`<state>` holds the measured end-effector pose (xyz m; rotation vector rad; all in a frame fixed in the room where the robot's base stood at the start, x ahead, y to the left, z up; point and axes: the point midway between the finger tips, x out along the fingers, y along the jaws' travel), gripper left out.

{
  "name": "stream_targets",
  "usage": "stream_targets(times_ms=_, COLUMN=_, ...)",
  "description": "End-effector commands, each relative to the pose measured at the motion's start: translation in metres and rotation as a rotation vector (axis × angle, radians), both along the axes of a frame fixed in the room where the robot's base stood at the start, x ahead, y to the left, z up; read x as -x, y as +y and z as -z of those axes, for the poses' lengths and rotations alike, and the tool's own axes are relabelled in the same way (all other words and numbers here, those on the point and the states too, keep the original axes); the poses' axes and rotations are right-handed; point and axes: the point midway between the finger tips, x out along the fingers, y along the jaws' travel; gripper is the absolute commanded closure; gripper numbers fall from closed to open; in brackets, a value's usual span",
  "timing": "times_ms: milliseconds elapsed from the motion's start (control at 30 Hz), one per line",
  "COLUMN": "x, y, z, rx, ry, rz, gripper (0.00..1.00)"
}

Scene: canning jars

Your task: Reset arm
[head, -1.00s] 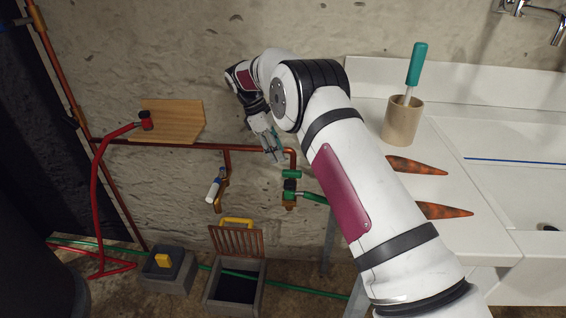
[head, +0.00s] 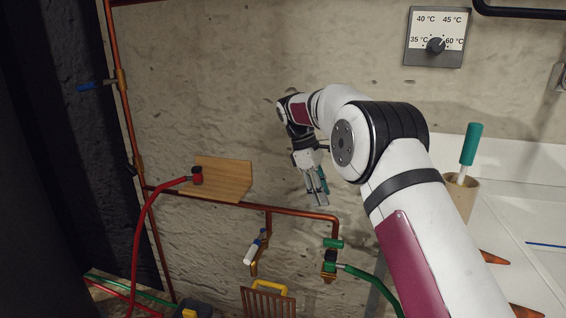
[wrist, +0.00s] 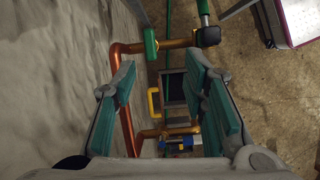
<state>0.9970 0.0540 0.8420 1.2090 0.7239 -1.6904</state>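My gripper (head: 317,188) hangs fingers down at the end of my arm, in front of the concrete wall and above the copper pipe. In the wrist view my gripper (wrist: 160,105) shows its two teal-padded fingers spread apart with nothing between them. Below it, between the fingers, the pipework and a yellow handle (wrist: 153,102) show in the wrist view. No jar is in view.
A green-handled tap (head: 333,243) with a green hose and a white-handled tap (head: 255,248) hang from the copper pipe (head: 290,210). A wooden shelf (head: 225,180) with a red hose is at left. A white counter and a wooden cup (head: 461,196) are at right.

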Motion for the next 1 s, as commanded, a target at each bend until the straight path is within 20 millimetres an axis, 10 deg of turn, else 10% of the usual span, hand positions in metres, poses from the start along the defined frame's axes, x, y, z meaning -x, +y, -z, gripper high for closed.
stream_targets(times_ms=500, x=0.167, y=-0.040, z=-0.139, rx=-0.071, ry=-0.158, rz=0.371, gripper=0.60)
stream_targets(times_ms=1000, x=0.374, y=-0.062, z=-0.149, rx=-0.165, ry=-0.276, rz=0.771, gripper=0.60)
